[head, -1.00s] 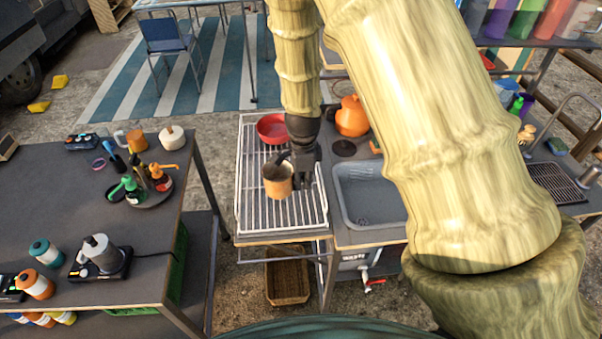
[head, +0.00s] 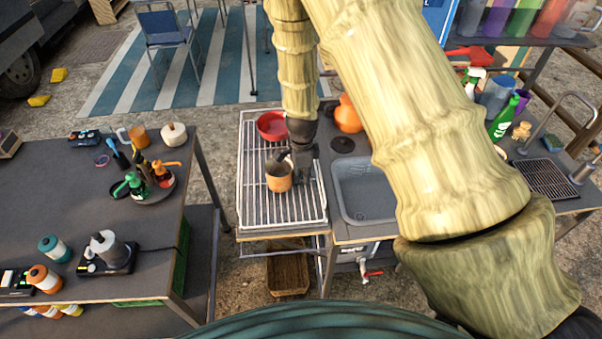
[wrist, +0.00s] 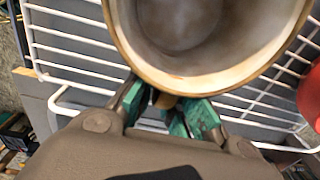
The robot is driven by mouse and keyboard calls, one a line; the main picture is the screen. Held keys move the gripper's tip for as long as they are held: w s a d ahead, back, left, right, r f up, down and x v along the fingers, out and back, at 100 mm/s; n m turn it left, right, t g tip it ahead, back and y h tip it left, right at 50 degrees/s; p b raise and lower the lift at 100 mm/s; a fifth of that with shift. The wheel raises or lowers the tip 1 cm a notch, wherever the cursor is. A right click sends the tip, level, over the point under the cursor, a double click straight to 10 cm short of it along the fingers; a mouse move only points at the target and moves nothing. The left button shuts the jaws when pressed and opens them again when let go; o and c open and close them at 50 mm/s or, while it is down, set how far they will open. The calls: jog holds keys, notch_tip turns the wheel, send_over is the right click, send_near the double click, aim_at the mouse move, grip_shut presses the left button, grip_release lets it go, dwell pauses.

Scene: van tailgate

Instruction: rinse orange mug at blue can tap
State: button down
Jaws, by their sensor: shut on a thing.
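The orange mug (head: 279,178) is upright, held above the white wire rack (head: 262,214) in the head view. My gripper (head: 293,162) is shut on it from behind and the right. In the wrist view, the mug (wrist: 190,65) fills the top, its grey-white inside facing the camera. The green fingertips (wrist: 178,112) close at its near side. Whether the mug touches the rack is hard to tell. I cannot make out a blue can with a tap; my arm hides part of the counter. A red-handled tap (head: 368,271) shows below the sink.
A red bowl (head: 271,126) sits at the rack's back. A grey sink basin (head: 366,191) lies right of the rack, an orange pot (head: 347,114) behind. Another orange mug (head: 138,137) stands on the left table. My arm crosses above the counter's right side.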

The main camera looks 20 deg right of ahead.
jog(key=shift+f, duration=0.15)
jog(key=c, duration=1.5)
grip_release()
jog(key=shift+s+r+b, duration=0.2)
jog(key=shift+r+b, duration=1.85)
jog(key=shift+r, duration=4.15)
